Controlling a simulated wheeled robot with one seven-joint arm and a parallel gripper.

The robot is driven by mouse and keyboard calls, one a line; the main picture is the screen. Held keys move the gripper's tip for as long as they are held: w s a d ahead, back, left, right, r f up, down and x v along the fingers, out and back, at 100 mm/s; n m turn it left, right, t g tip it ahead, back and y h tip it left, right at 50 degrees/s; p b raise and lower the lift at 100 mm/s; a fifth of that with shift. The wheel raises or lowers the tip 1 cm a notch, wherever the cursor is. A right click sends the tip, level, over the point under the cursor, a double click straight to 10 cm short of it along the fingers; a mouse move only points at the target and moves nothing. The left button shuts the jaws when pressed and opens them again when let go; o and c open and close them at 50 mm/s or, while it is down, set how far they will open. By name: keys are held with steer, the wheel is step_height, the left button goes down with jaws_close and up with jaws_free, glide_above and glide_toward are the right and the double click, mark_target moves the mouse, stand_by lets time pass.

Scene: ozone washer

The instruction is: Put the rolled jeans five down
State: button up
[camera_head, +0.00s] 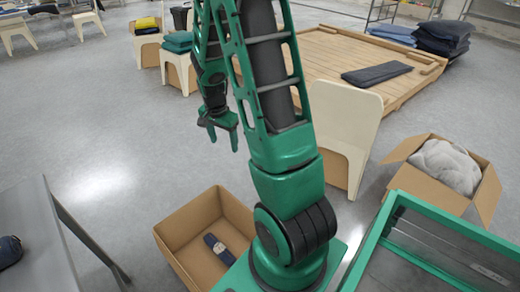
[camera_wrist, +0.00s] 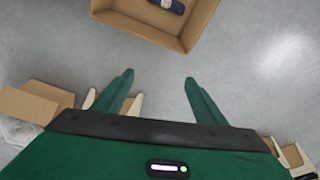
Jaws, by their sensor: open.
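A dark blue rolled pair of jeans (camera_head: 218,247) with a pale band lies on the floor of an open cardboard box (camera_head: 178,222). The jeans show at the top edge of the wrist view (camera_wrist: 167,4), partly cut off, inside the box (camera_wrist: 140,31). My gripper (camera_head: 223,141) is open and empty, raised with fingers pointing down, apart from the box and jeans. In the wrist view, nothing is between the fingers (camera_wrist: 159,76). Another dark blue bundle (camera_head: 9,252) sits on the grey table at the left edge, partly cut off. I cannot tell which is number five.
The grey table (camera_head: 45,215) stands at left. A cardboard box with grey fluffy cloth (camera_head: 447,165) and a green-framed glass-topped unit (camera_head: 420,240) are at right. A wooden platform (camera_head: 335,50) bears a dark folded garment (camera_head: 377,73). The floor at centre left is clear.

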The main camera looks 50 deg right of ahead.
steer(key=s+a+r+n, duration=0.3)
steer(key=s+r, duration=0.2)
steer(key=s, duration=0.3)
steer(key=s+a+r+n+y, duration=0.1)
steer(key=s+a+r+n, duration=0.2)
steer(key=s+r, duration=0.3)
steer(key=s+a+r+n+g+y, duration=0.1)
steer(key=s+a+r+n, duration=0.2)
steer(key=s, duration=0.8)
step_height(320, 180, up, 3)
steer(key=shift+s+a+f+n, duration=0.15)
steer(key=shift+s+a+n, duration=0.25)
